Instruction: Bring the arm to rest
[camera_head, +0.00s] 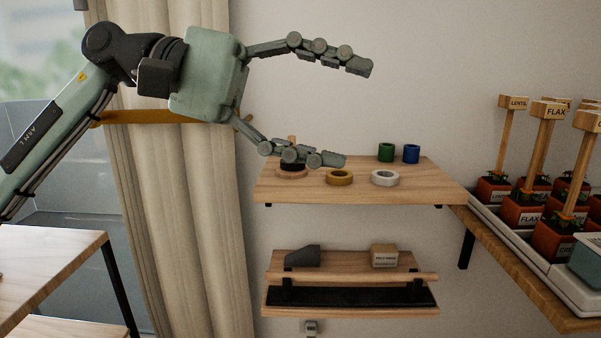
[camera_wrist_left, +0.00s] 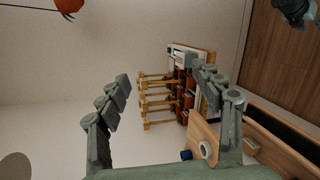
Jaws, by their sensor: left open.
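My left arm comes in from the left in the head view, with its gripper (camera_head: 350,112) held in the air in front of the wall, above and in front of the upper shelf. The two jointed fingers are spread wide, and nothing is between them. The lower finger overlaps the shelf's left part in the picture and partly hides a ring there. In the left wrist view both fingers of this gripper (camera_wrist_left: 170,95) show, apart and empty. My right gripper is not clearly seen in either view.
The upper shelf (camera_head: 420,185) bears a yellow ring (camera_head: 340,178), a white ring (camera_head: 385,178), a green cylinder (camera_head: 386,151) and a blue one (camera_head: 411,153). A lower shelf (camera_head: 350,308) has small blocks. Labelled pots (camera_head: 528,207) stand right. A curtain (camera_head: 180,220) and table (camera_head: 50,265) are left.

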